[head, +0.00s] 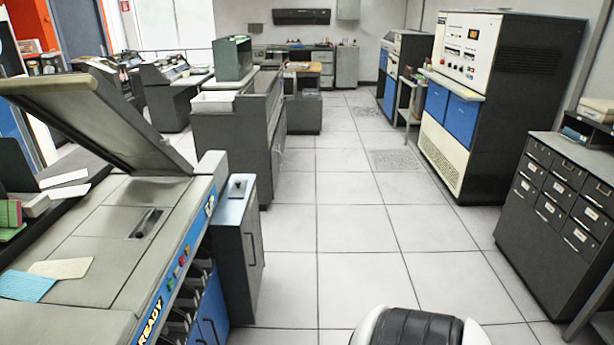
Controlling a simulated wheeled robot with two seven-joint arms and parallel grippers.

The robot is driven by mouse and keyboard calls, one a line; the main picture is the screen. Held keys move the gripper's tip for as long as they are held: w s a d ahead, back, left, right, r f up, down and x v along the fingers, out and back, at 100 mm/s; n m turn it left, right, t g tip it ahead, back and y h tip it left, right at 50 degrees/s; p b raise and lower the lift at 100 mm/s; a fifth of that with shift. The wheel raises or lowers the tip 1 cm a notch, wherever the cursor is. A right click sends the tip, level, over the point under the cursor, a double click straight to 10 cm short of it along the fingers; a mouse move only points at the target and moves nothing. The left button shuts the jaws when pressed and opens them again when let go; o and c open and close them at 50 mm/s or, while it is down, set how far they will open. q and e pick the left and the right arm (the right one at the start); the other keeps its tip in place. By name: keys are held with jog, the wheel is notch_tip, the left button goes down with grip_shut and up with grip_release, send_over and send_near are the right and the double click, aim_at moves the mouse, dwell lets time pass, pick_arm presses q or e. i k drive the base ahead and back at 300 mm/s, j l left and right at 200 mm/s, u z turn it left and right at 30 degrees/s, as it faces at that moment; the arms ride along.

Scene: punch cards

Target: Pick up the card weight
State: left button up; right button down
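No gripper of mine shows in the head view. I cannot tell for certain which thing is the card weight. A small dark and metallic piece (146,223) sits in a recess in the top of the grey machine (95,215) at the left. Another small dark piece (237,187) lies on the light top of the narrow grey cabinet beside that machine. Both are too small to make out clearly. A cream card (61,268) and a blue card (26,286) lie flat on the machine's near left top.
The machine's lid (95,118) stands tilted open above its far part. Grey cabinets (235,125) stand beyond it. A tall blue and white machine (470,100) and a drawer cabinet (552,215) line the right. The tiled floor (345,230) between them is clear.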

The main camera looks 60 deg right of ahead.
aim_at(239, 187)
jog(key=z, duration=1.55)
jog(key=i+l, duration=0.2)
jog(key=i, duration=0.1)
